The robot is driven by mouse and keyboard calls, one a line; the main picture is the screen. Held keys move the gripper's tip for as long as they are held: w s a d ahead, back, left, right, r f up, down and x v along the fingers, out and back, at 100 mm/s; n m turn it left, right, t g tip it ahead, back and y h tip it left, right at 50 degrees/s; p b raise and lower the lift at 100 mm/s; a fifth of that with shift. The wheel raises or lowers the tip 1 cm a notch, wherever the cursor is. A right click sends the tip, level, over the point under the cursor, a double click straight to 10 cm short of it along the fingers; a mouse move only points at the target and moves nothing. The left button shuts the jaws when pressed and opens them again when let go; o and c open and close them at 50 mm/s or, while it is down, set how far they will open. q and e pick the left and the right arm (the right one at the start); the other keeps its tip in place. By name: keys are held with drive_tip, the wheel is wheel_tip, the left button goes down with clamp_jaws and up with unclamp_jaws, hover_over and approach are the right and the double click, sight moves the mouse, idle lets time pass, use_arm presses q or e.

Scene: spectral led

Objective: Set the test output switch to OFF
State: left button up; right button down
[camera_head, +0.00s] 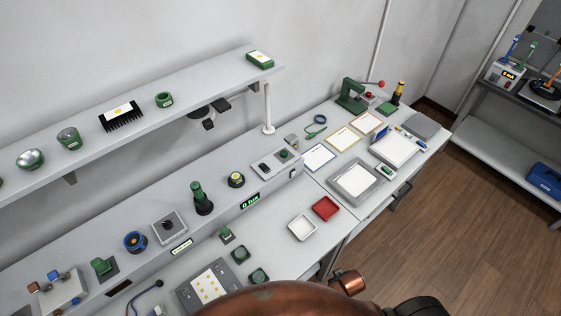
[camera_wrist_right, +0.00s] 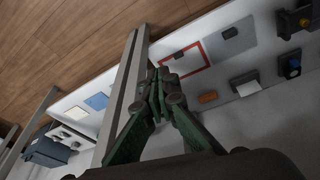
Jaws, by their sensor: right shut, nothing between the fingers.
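A grey raised console runs along the back of the bench in the head view. Its front carries a green-lit display (camera_head: 250,200) and, near its right end, a small dark switch (camera_head: 292,174). A grey box with small dark controls (camera_head: 266,166) sits on top there. I cannot tell which control is the test output switch, nor read any switch position. My right gripper (camera_wrist_right: 166,88) shows in the right wrist view, its green fingers closed together and empty. It is not seen in the head view. My left gripper is in neither view.
A white tray (camera_head: 302,228) and a red tray (camera_head: 325,208) lie on the bench front. A green press (camera_head: 352,95) stands at the far right. An upper shelf (camera_head: 200,92) overhangs the console, with a white post (camera_head: 268,108) at its right end.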

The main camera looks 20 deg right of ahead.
drive_tip(key=w+r+t+p, duration=0.1)
drive_tip(key=w+r+p, duration=0.15)
drive_tip(key=r, duration=1.05)
drive_tip(key=w+r+t+p, duration=0.1)
drive_tip(key=r+p, duration=0.2)
drive_tip(key=r, duration=1)
drive_tip(key=w+a+r+n+t+y, duration=0.15)
drive_tip(key=w+a+r, duration=0.35)
drive_tip(key=w, duration=0.5)
drive_tip(key=w+a+r+n+t+y, duration=0.1)
drive_tip(key=w+a+r+t+y, duration=0.15)
drive_tip(key=w+r, duration=0.55)
drive_tip(key=w+a+r+n+t+y, duration=0.1)
drive_tip(key=w+a+r+t, duration=0.2)
drive_tip(key=w+r, duration=0.55)
drive_tip(key=p, duration=0.2)
hover_over(271, 173)
wheel_tip(271, 173, down, 6)
drive_tip(key=shift+w+d+f, duration=0.1)
wheel_tip(271, 173, down, 3)
drive_tip(key=shift+f, duration=0.2)
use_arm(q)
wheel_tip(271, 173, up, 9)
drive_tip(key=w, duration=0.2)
use_arm(e)
drive_tip(key=shift+f, duration=0.55)
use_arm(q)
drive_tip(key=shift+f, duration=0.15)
